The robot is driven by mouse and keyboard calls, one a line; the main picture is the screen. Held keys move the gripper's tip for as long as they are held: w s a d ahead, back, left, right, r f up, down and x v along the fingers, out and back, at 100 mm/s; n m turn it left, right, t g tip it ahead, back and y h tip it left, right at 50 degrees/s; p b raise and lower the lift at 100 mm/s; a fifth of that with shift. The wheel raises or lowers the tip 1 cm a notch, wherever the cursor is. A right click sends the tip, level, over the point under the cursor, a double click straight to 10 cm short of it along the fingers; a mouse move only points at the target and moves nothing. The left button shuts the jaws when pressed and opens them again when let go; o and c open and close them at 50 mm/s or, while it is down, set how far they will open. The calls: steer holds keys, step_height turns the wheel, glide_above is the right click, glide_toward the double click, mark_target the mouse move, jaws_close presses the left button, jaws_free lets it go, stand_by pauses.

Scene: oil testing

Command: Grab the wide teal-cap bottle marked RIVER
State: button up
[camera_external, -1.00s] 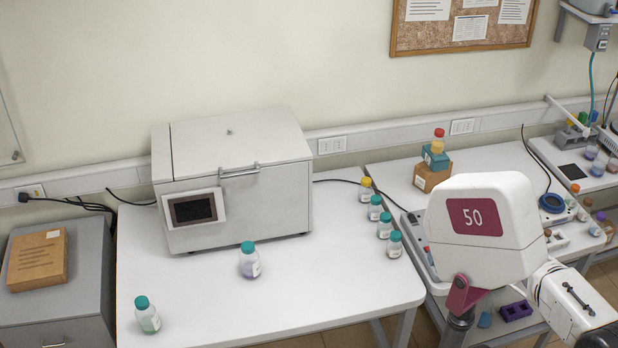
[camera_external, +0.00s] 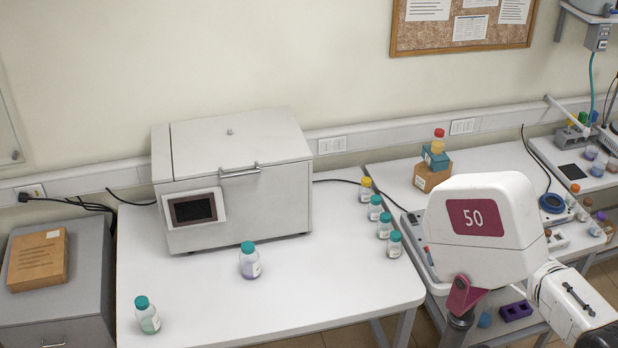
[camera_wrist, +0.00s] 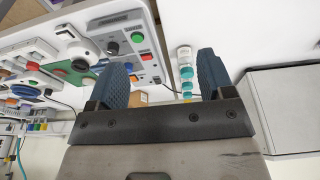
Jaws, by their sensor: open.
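Several teal-cap bottles stand upright on the white table. One with a purple-tinted content (camera_external: 250,264) stands in front of the machine, and one with a pale green content (camera_external: 149,319) stands near the table's front left. A row of teal-cap bottles (camera_external: 384,229) is at the right edge. No label is readable, so I cannot tell which is marked RIVER. The gripper is not visible in the external view.
A white box-shaped machine (camera_external: 238,205) with a screen stands at the back of the table. A yellow-cap bottle (camera_external: 366,192) heads the right row. A control panel with knobs and buttons (camera_wrist: 125,45) lies close to the left in the wrist view. The front middle of the table is clear.

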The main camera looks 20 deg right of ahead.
steer(key=shift+o, duration=0.2)
steer(key=m+g+y, duration=0.3)
steer(key=m+y, duration=1.3)
steer(key=m, duration=0.2)
glide_toward(244, 255)
steer(key=shift+w+a+f, duration=1)
steer(key=shift+a+f, duration=0.05)
steer(key=shift+f, duration=0.05)
steer(key=shift+a, duration=0.1)
steer(key=shift+a+f, duration=0.2)
steer(key=shift+a, duration=0.95)
steer(key=shift+a+f, duration=0.2)
steer(key=shift+a, duration=1.1)
steer(key=shift+a+f, duration=0.2)
steer(key=shift+a, duration=1.1)
